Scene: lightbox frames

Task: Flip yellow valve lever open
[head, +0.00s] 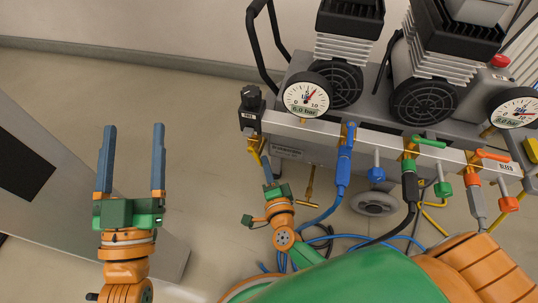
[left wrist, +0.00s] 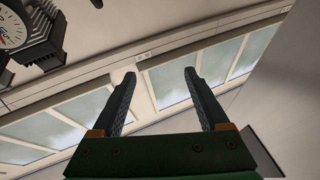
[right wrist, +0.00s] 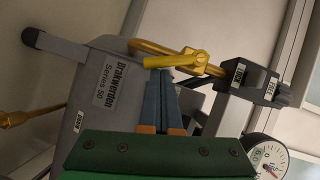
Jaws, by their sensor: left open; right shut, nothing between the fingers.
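The yellow valve lever (right wrist: 172,62) lies across the right wrist view, its pivot end at the right by a brass pipe bend (right wrist: 150,46). In the head view the yellow valve (head: 254,147) is at the left end of the grey manifold, partly hidden by my gripper. My right gripper (head: 266,158) is shut and empty, its fingertips at the lever's near side in the right wrist view (right wrist: 161,76). I cannot tell if they touch it. My left gripper (head: 133,128) is open and empty, far left of the valve; its spread fingers show in the left wrist view (left wrist: 160,75).
The manifold (head: 330,131) also carries blue, green and orange valves with hoses. Pressure gauges (head: 307,95) and compressors (head: 348,50) stand behind it. A black fitting (head: 251,98) is close to the yellow valve. The floor (head: 200,110) between my grippers is clear.

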